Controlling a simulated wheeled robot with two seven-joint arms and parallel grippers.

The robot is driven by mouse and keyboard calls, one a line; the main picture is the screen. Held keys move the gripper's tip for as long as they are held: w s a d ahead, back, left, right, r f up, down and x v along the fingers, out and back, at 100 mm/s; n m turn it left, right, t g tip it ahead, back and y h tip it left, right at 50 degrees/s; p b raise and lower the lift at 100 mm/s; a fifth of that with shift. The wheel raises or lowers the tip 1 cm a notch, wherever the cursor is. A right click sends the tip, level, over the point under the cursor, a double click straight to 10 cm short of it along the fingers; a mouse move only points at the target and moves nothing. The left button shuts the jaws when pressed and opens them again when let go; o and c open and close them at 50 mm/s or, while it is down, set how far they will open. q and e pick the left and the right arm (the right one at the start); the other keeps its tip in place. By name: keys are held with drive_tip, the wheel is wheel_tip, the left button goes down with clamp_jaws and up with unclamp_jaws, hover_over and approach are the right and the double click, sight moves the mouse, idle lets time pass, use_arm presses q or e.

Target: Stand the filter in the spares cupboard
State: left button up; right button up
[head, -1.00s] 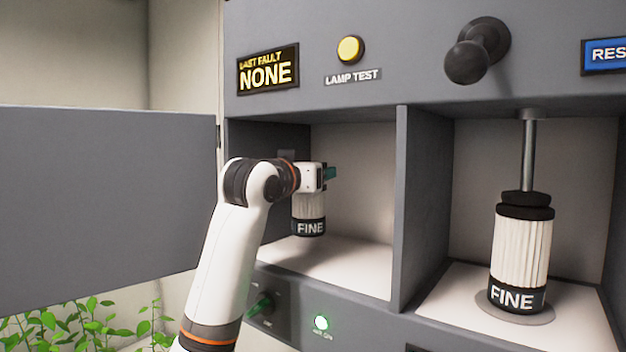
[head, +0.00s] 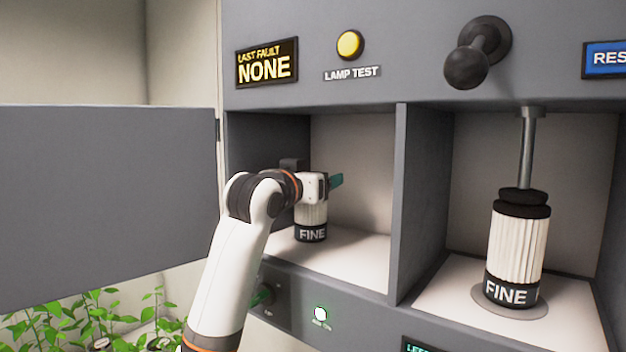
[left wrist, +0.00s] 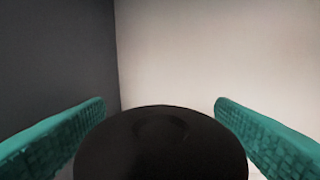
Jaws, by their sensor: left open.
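A white pleated filter (head: 311,217) with a black base band marked FINE stands upright in the left open compartment of the grey cabinet, the spares cupboard (head: 365,246). Its base appears to rest on the white floor. My left gripper (head: 336,181) is at its top, hiding the cap in the head view. In the left wrist view the round black cap (left wrist: 160,145) lies between the two teal fingers, which are open with a gap on each side. My right gripper is in neither view.
A grey door (head: 105,205) stands open at the left. A divider (head: 402,200) separates the right compartment, where another FINE filter (head: 518,250) stands under a metal rod (head: 527,150). A dark knobbed handle (head: 470,65) juts out above. Plants (head: 90,320) are at lower left.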

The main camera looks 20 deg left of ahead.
use_arm(q)
drive_tip(key=shift+r, duration=0.15)
drive_tip(key=s+a+b, duration=0.1)
drive_tip(key=s+b, duration=0.6)
drive_tip(key=s, duration=0.5)
drive_tip(key=shift+a, duration=0.4)
